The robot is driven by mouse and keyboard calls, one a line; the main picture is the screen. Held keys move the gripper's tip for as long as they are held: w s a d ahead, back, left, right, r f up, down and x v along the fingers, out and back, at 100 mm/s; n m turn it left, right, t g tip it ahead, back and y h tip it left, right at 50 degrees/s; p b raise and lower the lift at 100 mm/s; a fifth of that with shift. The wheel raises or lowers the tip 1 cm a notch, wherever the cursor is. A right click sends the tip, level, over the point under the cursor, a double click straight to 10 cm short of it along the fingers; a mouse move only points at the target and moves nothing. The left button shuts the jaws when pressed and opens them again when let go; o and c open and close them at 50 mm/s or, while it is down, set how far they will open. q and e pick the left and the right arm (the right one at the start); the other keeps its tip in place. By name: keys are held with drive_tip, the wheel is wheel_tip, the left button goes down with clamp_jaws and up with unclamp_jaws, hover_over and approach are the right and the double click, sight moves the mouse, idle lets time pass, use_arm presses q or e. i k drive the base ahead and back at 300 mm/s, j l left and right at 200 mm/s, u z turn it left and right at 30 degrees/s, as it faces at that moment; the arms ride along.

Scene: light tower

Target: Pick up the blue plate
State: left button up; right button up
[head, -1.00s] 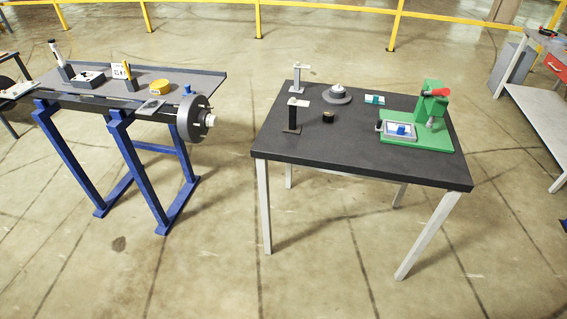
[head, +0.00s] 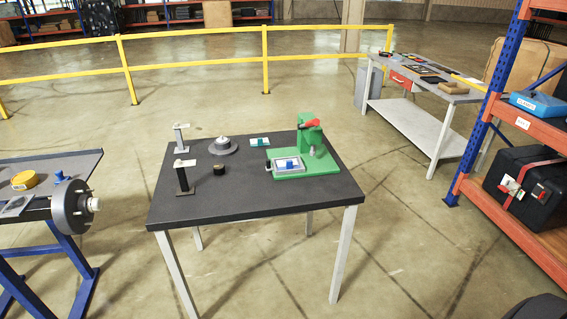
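No plain blue plate can be made out with certainty. A small blue piece (head: 289,164) sits on a grey-white tray (head: 274,169) on the green press fixture (head: 318,163), at the right of the black-topped table (head: 250,202). A small white and teal flat item (head: 260,142) lies left of the fixture, near the table's back edge. Both are too small to tell their exact shape. Neither of my grippers shows in the head view.
Two small stands (head: 184,179) (head: 181,139), a grey round disc (head: 222,147) and a small black cylinder (head: 219,170) share the table. A workbench (head: 430,85) and loaded shelves (head: 515,215) stand right. The floor in front of the table is clear.

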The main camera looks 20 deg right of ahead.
sight(289, 164)
drive_tip(key=i+l, duration=0.15)
drive_tip(key=l, duration=0.2)
drive_tip(key=i+l+z, duration=0.15)
drive_tip(key=l, duration=0.25)
drive_tip(key=i+l, duration=0.2)
drive_tip(key=l, duration=0.15)
drive_tip(key=k+z, duration=0.05)
